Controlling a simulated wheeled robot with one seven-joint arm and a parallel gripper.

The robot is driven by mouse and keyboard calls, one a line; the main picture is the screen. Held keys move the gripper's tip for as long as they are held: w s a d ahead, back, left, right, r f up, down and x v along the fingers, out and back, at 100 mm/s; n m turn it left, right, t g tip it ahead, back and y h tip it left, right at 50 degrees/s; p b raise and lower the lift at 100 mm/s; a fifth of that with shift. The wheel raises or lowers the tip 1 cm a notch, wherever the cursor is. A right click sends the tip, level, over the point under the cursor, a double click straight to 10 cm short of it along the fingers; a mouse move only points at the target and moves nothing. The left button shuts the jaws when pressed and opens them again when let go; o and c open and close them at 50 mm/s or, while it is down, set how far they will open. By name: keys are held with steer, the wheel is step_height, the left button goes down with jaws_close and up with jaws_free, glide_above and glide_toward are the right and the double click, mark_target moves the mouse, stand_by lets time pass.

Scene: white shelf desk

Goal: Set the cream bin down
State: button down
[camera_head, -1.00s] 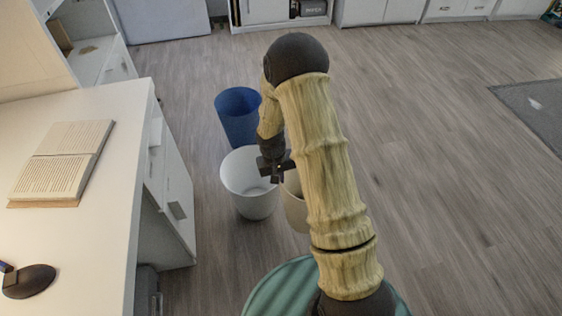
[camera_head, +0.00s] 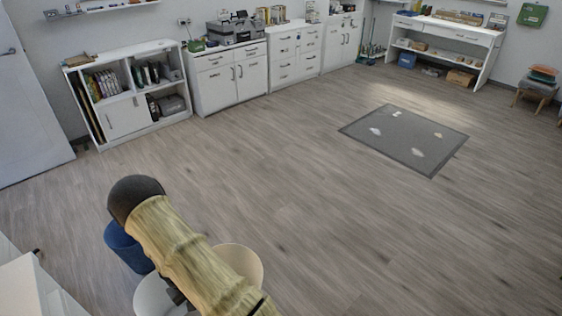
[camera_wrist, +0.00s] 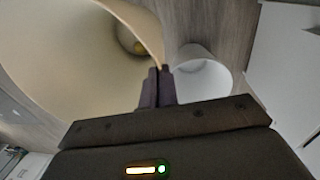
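The cream bin (camera_head: 245,262) shows at the bottom of the head view, partly hidden behind my arm. In the wrist view the cream bin (camera_wrist: 60,50) fills the left side, with its open mouth towards the camera. My gripper (camera_wrist: 157,72) has its fingers close together on the bin's rim. A small rounded yellowish-brown thing (camera_wrist: 132,42) shows inside the bin. In the head view my arm hides most of the gripper. The bin's base is hidden, so I cannot tell whether it touches the floor.
A white bin (camera_head: 152,298) stands left of the cream bin; it also shows in the wrist view (camera_wrist: 205,82). A blue bin (camera_head: 124,250) is behind it. A white desk (camera_head: 28,290) is at lower left. Open wood floor extends right, with a grey mat (camera_head: 405,140).

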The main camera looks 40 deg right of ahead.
steer(key=r+p, duration=0.1)
steer(key=p, duration=0.2)
steer(key=s+r+p, duration=0.1)
steer(key=r+p, duration=0.1)
steer(key=p, duration=0.1)
steer(key=s+r+p, duration=0.1)
steer(key=p, duration=0.2)
steer(key=shift+s+d+r, duration=0.15)
steer(key=shift+d+r, duration=0.1)
steer(key=shift+r, duration=0.1)
steer(key=p, duration=0.1)
steer(key=s+p, duration=0.1)
steer(key=shift+d+r+p, duration=0.2)
steer(key=shift+r+p, duration=0.15)
steer(key=shift+r, duration=0.05)
steer(key=shift+f, duration=0.15)
